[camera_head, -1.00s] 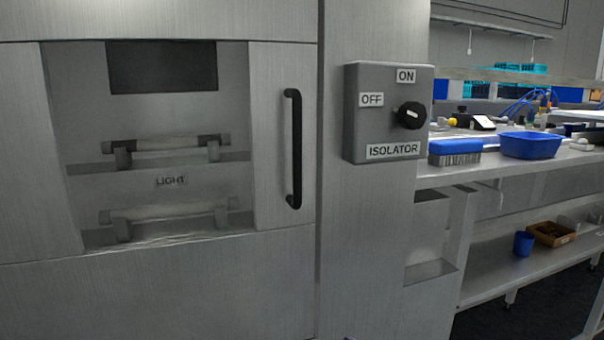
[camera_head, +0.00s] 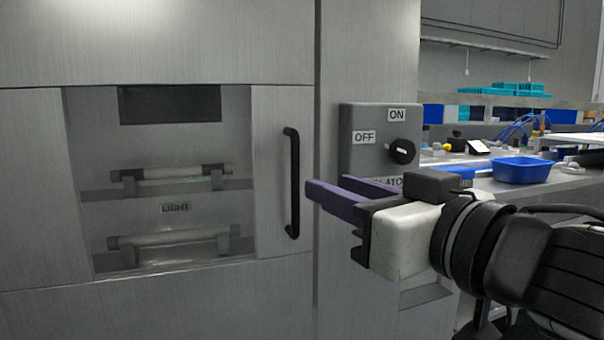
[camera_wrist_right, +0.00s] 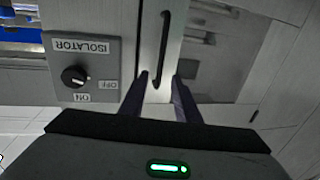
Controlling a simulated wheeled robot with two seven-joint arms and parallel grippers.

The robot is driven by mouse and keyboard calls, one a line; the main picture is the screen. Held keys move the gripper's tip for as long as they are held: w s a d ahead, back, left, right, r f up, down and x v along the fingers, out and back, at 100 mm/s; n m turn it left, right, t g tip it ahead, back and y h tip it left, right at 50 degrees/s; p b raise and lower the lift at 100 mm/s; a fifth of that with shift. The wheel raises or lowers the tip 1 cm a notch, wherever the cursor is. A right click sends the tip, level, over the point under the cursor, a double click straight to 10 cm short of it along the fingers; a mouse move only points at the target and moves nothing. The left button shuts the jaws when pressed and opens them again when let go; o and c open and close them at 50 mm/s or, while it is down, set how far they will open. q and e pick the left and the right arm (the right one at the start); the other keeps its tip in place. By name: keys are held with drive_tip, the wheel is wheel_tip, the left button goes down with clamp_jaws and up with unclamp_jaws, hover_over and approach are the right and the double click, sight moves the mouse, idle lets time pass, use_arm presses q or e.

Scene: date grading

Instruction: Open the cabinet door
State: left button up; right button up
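The cabinet door (camera_head: 283,108) is a brushed-metal panel with a window and looks shut. Its black vertical bar handle (camera_head: 293,184) is on the door's right side. My right gripper (camera_head: 326,190) has purple fingers and comes in from the right, its tips just right of the handle. In the right wrist view the gripper (camera_wrist_right: 160,80) is open, its fingers apart and empty, with the handle (camera_wrist_right: 162,50) beyond the tips and roughly between them. I cannot tell any contact. My left gripper is not in view.
A grey isolator box (camera_head: 352,150) with a black knob (camera_head: 401,151) is on the pillar right of the door, partly behind my right gripper. A bench with a blue tub (camera_head: 522,171) stands at the right.

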sight(298, 174)
drive_tip(key=p+x, duration=0.1)
drive_tip(key=x, duration=0.8)
clamp_jaws()
